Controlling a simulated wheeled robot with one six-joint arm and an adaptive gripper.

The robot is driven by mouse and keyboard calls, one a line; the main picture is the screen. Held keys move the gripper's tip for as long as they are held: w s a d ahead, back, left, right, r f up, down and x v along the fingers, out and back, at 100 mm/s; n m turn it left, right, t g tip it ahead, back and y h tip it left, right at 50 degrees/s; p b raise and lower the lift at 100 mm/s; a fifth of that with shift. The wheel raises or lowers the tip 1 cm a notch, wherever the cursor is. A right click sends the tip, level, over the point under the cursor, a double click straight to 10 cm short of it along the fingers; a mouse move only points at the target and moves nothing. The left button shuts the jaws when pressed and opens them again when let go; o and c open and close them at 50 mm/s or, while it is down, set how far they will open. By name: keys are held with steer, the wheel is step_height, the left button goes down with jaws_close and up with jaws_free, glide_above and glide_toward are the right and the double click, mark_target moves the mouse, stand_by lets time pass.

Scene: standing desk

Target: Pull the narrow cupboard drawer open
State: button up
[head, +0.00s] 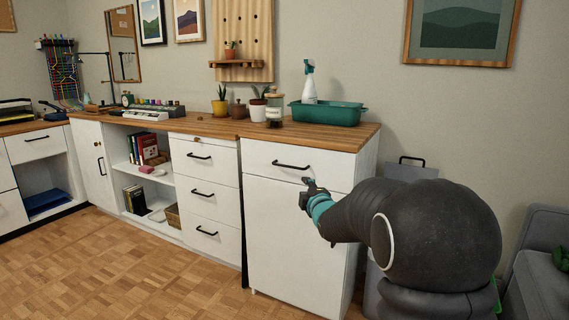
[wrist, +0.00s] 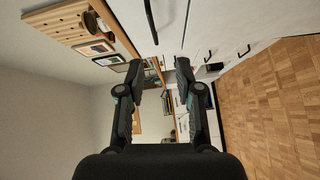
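The narrow cupboard (head: 300,230) is white and stands at the right end of the wooden-topped row. Its drawer (head: 263,164) is at the top and looks shut, flush with the front. The drawer has a black bar handle (head: 291,165). My gripper (head: 309,189) is in front of the cupboard, just below the handle's right end. In the wrist view my gripper (wrist: 157,72) has its two fingers apart with nothing held between them. A black bar handle (wrist: 150,18) shows beyond the fingertips there, near the top edge. I cannot tell whether a finger touches the drawer front.
A green tray (head: 335,113) with a spray bottle (head: 309,82) stands on the wooden top (head: 345,138), beside a jar and potted plants. A drawer unit (head: 205,178) is to the left. A grey armchair (head: 540,265) is at the right. The parquet floor (head: 120,275) is clear.

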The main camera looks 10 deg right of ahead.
mark_target(288, 166)
steer(key=w+a+n+p, duration=0.1)
steer(key=w, duration=0.5)
steer(key=w+a+n+t+y+p, duration=0.1)
steer(key=w, duration=0.5)
steer(key=w+n+y+p, duration=0.1)
steer(key=w+n, duration=0.1)
steer(key=w, duration=0.4)
steer(key=shift+w+a+r+t, duration=0.15)
steer(key=shift+a+r+t, duration=0.15)
steer(key=shift+a+t, duration=0.1)
jaws_close()
